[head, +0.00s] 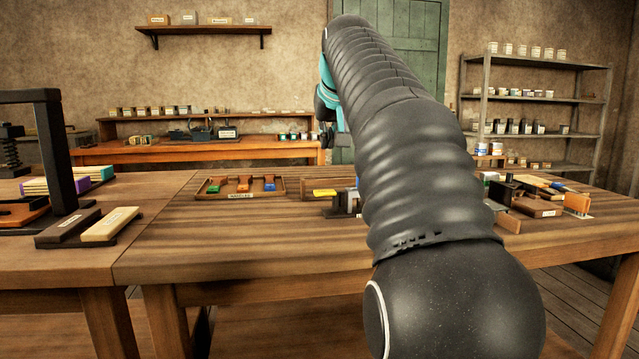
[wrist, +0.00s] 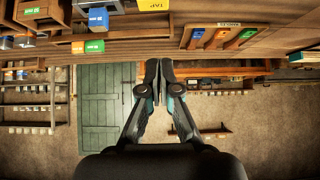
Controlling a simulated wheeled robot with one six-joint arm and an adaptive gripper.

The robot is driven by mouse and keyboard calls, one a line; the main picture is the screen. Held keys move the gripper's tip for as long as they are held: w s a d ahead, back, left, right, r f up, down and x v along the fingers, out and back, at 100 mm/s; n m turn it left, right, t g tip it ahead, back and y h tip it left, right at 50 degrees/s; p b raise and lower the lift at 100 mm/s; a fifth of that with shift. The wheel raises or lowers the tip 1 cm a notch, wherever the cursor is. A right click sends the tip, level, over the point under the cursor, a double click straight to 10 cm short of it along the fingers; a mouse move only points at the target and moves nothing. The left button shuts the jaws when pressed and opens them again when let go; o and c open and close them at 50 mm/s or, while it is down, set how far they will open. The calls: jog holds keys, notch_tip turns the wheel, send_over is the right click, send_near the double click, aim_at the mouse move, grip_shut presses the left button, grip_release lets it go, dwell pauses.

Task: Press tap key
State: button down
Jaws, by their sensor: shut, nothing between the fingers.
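A yellow key marked TAP (wrist: 155,4) shows at the top edge of the wrist view, partly cut off. In the head view a yellow piece (head: 324,193) lies on the middle table, just left of my arm. Its surroundings to the right are hidden by the arm. My gripper (wrist: 160,66) is shut and empty in the wrist view, with its fingertips together. It is in the air, apart from the yellow key. In the head view my arm covers most of the gripper.
Blue and green marked blocks (wrist: 94,46) show in the wrist view. A dark press frame (head: 50,140) stands at left. The front of the middle table is clear.

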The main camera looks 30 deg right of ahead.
jog(key=b, duration=0.1)
send_over(322, 193)
notch_tip(322, 193, down, 7)
jog(key=shift+f, duration=0.15)
jog(key=shift+s+a+f+b, duration=0.1)
jog(key=shift+f+b, duration=0.65)
jog(key=shift+f, duration=1.15)
